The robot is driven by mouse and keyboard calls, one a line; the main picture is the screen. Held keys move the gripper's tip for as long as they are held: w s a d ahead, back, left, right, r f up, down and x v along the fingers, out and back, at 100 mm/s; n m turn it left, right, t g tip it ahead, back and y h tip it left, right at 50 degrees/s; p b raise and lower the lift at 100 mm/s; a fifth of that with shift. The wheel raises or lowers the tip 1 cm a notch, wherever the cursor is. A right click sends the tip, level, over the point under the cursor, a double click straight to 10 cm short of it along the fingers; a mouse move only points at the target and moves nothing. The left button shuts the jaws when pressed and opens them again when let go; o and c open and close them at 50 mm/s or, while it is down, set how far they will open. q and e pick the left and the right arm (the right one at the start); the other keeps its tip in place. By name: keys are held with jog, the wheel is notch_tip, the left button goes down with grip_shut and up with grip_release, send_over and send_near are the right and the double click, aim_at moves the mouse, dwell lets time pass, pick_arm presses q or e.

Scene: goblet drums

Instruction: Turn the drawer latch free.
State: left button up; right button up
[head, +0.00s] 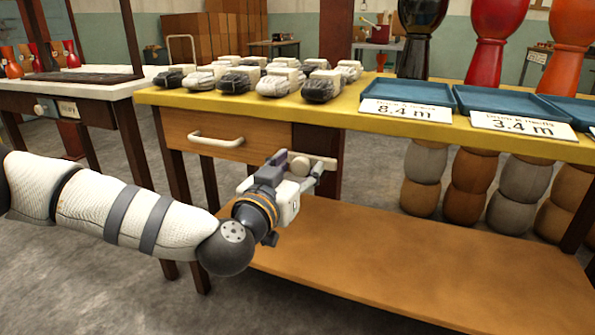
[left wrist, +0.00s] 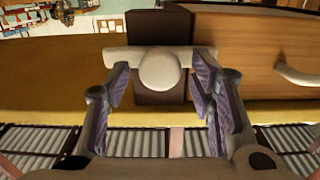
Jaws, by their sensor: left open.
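The drawer (head: 260,131) is shut under the yellow tabletop and has a pale bar handle (head: 216,140). The latch (head: 328,163) is a pale bar with a round knob, lying level across the dark post at the drawer's right. It also shows in the left wrist view (left wrist: 160,68), with the knob in the middle. My left gripper (head: 306,174) is at the latch. In the left wrist view its open fingers (left wrist: 160,85) stand on either side of the knob, apart from it, overlapping the bar. My right gripper is not in view.
A wide lower shelf (head: 380,262) lies below my gripper, with several drums (head: 470,185) behind. Another table (head: 75,97) stands at left.

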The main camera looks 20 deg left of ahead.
pick_arm(q)
jog(key=c, duration=1.1)
